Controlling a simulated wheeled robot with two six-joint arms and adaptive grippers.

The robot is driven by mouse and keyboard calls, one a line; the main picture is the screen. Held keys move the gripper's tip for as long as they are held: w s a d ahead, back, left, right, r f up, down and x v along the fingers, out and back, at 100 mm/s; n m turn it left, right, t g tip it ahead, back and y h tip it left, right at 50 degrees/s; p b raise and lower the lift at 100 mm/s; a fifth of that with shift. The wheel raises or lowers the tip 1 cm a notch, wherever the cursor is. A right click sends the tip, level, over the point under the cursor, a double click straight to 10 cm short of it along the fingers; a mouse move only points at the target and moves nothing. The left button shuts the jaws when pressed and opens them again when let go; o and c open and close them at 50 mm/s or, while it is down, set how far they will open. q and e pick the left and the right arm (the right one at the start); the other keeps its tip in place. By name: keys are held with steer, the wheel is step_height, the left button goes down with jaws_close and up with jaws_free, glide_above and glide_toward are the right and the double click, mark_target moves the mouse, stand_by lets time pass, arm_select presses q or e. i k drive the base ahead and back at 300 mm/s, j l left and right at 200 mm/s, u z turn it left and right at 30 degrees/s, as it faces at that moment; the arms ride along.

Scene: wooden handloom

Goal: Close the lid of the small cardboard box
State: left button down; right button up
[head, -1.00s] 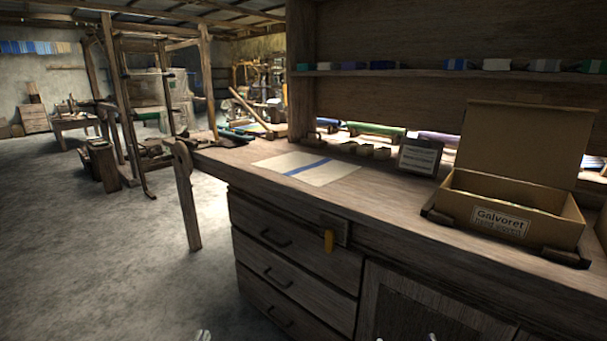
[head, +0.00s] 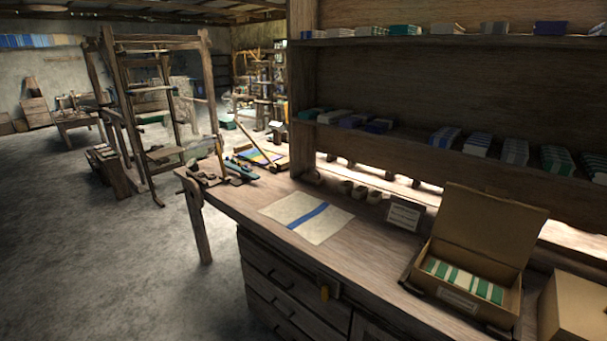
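The small cardboard box (head: 461,298) stands on the right part of the wooden workbench, with a label on its front. Its lid (head: 490,227) is open and stands up at the back, leaning slightly away. Green and white striped contents (head: 463,279) show inside the box. Dark strips lie along the box's base on the bench. Neither of my grippers is in view.
A second cardboard box (head: 574,309) stands close to the right. A small sign (head: 405,213) stands left of the lid. A cloth with a blue stripe (head: 307,217) lies on the workbench (head: 356,250). Shelves with folded textiles rise behind. A loom (head: 160,110) stands at the left.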

mark_target(489, 225)
steer(key=z, duration=1.25)
